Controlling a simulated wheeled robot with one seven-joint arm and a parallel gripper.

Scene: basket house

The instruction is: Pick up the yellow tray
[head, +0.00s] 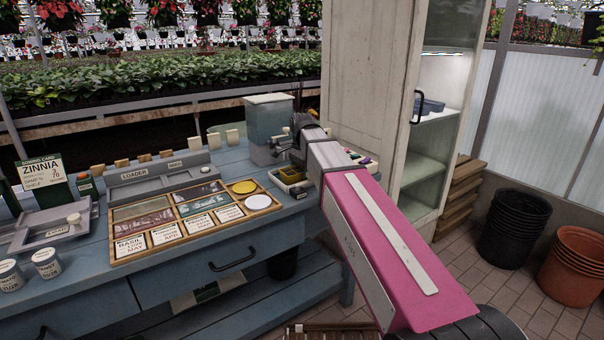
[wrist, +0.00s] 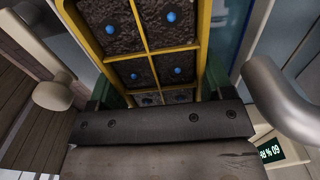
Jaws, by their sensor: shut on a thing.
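The yellow tray (wrist: 145,51) fills the upper middle of the wrist view. It has a yellow rim and dividers, and dark soil cells with blue dots. In the head view the yellow tray (head: 281,173) shows as a small piece at the right end of the blue bench, partly hidden by my arm. My gripper (wrist: 160,98) is shut on the near end of the tray, which runs away from it. The grip itself is mostly hidden behind the dark bar in the wrist view. Whether the tray touches the bench is hard to tell.
A framed board of seed cards (head: 190,218) lies on the blue bench (head: 100,266), left of the tray. A blue-grey container (head: 270,130) stands behind the tray. A cabinet (head: 367,75) with an open door is close behind my arm. Black pots (head: 514,228) stand on the floor at right.

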